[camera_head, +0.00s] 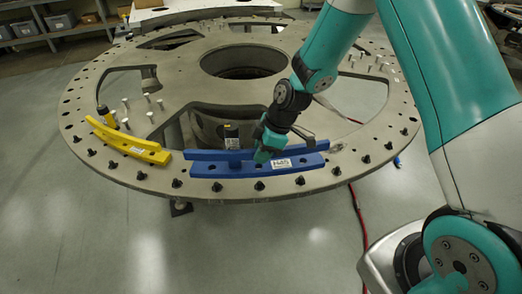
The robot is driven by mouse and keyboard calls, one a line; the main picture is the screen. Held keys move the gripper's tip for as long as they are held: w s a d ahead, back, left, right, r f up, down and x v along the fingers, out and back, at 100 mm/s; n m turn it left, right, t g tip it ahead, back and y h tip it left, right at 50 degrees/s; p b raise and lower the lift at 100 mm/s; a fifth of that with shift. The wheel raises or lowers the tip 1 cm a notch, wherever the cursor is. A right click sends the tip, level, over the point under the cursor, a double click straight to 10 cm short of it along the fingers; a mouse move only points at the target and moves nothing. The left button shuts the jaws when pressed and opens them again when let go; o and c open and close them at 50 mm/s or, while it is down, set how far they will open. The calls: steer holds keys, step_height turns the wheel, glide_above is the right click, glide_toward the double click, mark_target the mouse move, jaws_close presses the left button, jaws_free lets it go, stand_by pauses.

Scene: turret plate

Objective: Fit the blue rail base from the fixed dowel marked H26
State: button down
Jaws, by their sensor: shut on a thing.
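The blue rail base (225,170) lies along the near rim of the round turret plate (118,177). It is a long bar with dark holes, an upright blue web and a white label that seems to read H45, too small to be sure. My gripper (264,152) is shut on the blue rail base near its middle, from above. The jaws partly hide its web. I cannot tell whether the base rests flat on the plate or sits slightly above it. Black pegs (177,183) line the rim, but I can read no H26 mark on any.
A yellow rail base (130,147) sits left of the blue one on the rim. A black cylinder (231,133) stands behind the blue rail. A yellow-and-black item (106,115) and several pale pins (149,97) are at the left. Large openings (245,61) cut the plate.

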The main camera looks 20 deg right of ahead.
mark_target(262, 170)
steer(key=shift+f+b, duration=2.65)
steer(key=shift+f, duration=1.05)
steer(key=shift+s+f, duration=0.15)
steer(key=shift+f, duration=0.05)
steer(key=c, duration=1)
jaws_free()
steer(key=shift+f, duration=0.1)
steer(key=shift+c, duration=0.2)
steer(key=shift+o, duration=0.7)
steer(key=shift+d, duration=0.1)
steer(key=b+v, duration=0.2)
steer(key=v, duration=1.5)
steer(key=shift+r+b, duration=0.3)
steer(key=shift+b, duration=0.05)
